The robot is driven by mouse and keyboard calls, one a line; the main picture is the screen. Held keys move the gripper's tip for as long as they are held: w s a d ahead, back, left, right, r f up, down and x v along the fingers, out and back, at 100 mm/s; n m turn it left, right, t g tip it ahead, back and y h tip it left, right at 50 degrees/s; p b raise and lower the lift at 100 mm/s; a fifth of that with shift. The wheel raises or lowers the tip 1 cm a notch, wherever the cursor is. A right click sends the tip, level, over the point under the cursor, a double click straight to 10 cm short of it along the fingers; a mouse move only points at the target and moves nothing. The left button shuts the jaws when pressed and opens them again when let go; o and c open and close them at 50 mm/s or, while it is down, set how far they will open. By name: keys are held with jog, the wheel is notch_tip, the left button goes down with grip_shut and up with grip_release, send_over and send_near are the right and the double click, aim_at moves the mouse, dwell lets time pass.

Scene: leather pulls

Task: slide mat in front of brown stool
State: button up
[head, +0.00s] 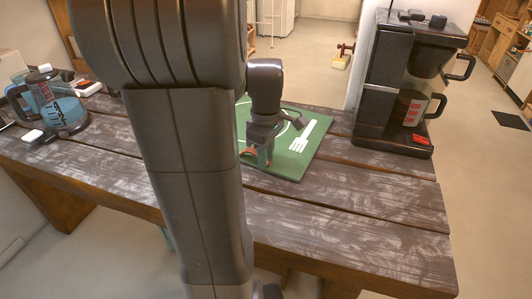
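A green mat (288,163) with a white fork print and a white curved line lies on the dark wooden table, behind my arm. My arm covers its left part. My gripper (262,153) points down at the mat's near left part, close to a small orange-brown piece (247,154) that looks like a pull. The fingers are small and partly hidden, so I cannot tell whether they are open or touching the pull. I cannot make out a brown stool for certain in this view.
A black coffee machine (392,85) with a carafe stands at the table's right end. A glass jug (58,103) and small items stand at the left end. The slatted table (345,215) is bare in front of the mat. Open floor (490,190) lies to the right.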

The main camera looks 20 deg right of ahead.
aim_at(279, 160)
grip_shut()
jog(key=shift+d, duration=0.1)
jog(key=shift+w+d+p, duration=0.15)
jog(key=shift+d+p, duration=0.1)
jog(key=shift+d, duration=0.7)
jog(key=shift+w+d+p, duration=0.15)
jog(key=shift+d+p, duration=0.05)
jog(key=shift+d, duration=0.7)
jog(key=o, duration=0.5)
grip_release()
jog(key=shift+r, duration=0.1)
notch_tip(279, 160, up, 12)
